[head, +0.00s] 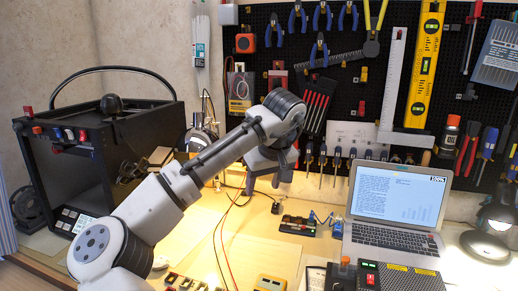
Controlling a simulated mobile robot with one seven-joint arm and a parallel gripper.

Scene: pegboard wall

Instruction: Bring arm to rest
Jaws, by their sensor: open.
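My arm (155,205) rises from the lower left, bends at a high joint near the middle of the head view, and turns down. My gripper (268,181) hangs below that joint, above the back of the workbench. Its jaws are apart and nothing shows between them. The fingertips are small and partly dark against the pegboard's lower edge, so their exact gap is hard to see. The arm hides part of the bench and wall behind it.
A workbench (225,225) holds an open laptop (395,209), a black box-shaped machine (95,155) at left, a lamp (490,235) at right, and electronics boxes in front. A tool-filled pegboard (345,75) stands behind. Loose wires cross the bench's mostly bare middle.

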